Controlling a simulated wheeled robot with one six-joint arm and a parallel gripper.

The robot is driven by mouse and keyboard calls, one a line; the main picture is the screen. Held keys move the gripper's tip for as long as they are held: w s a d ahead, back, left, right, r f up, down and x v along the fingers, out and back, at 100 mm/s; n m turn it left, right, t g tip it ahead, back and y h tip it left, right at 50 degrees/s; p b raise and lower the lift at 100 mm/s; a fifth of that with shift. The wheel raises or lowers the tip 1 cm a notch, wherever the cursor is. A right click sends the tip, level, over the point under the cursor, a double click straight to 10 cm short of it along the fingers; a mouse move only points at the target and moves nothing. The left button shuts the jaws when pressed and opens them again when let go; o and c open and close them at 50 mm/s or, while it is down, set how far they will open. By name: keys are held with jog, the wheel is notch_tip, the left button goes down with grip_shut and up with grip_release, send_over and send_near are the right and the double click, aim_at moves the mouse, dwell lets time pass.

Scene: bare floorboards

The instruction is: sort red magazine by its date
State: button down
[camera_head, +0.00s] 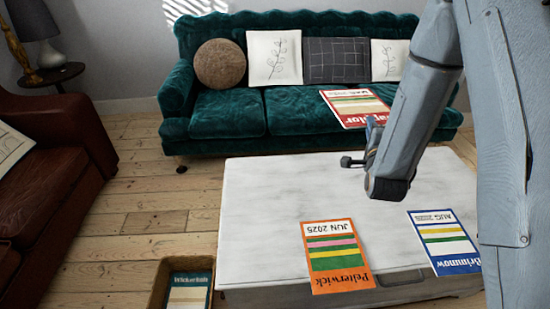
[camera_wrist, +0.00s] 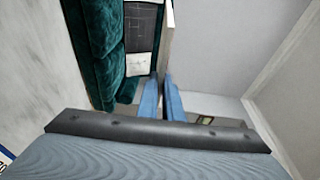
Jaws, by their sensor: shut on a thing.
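The red magazine (camera_head: 352,103) is held up in front of the green sofa, above the far side of the white table (camera_head: 265,200). Its cover has a red band with partly visible white lettering, coloured stripes and a small date line too blurred to read surely. My gripper (camera_head: 374,124) is shut on its near edge; the arm hides part of the grip. In the wrist view my gripper (camera_wrist: 160,85) shows two blue fingers close together, with the magazine (camera_wrist: 167,42) seen nearly edge-on between them.
On the table's near edge lie an orange magazine (camera_head: 337,258) reading JUN 2025 and a blue magazine (camera_head: 444,243) reading AUG. A box (camera_head: 158,283) on the floor at lower left holds a dark green magazine (camera_head: 188,291). The green sofa (camera_head: 290,110) stands behind; the table's left part is bare.

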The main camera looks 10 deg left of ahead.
jog(key=s+a+f+g+p, duration=0.1)
jog(key=s+a+f+g, duration=0.2)
jog(key=a, duration=0.8)
jog(key=s+a+f+g+h+p, duration=0.1)
jog(key=s+a+f, duration=0.25)
jog(key=a, duration=0.85)
jog(key=s+a+f+g+p, duration=0.1)
jog(key=s+a+f+g, duration=0.2)
jog(key=a, duration=0.8)
jog(key=s+f+t+b, duration=0.2)
jog(key=f+b, duration=0.7)
jog(key=s+f+t+b, duration=0.2)
jog(key=s+f+b, duration=0.1)
jog(key=f+b, duration=0.5)
notch_tip(320, 180, down, 2)
jog(key=shift+s+d+f+b, duration=0.15)
jog(key=shift+d+f+b, duration=0.1)
jog(key=shift+d+b, duration=0.1)
jog(key=c, duration=1.8)
grip_release()
jog(key=shift+c, duration=0.2)
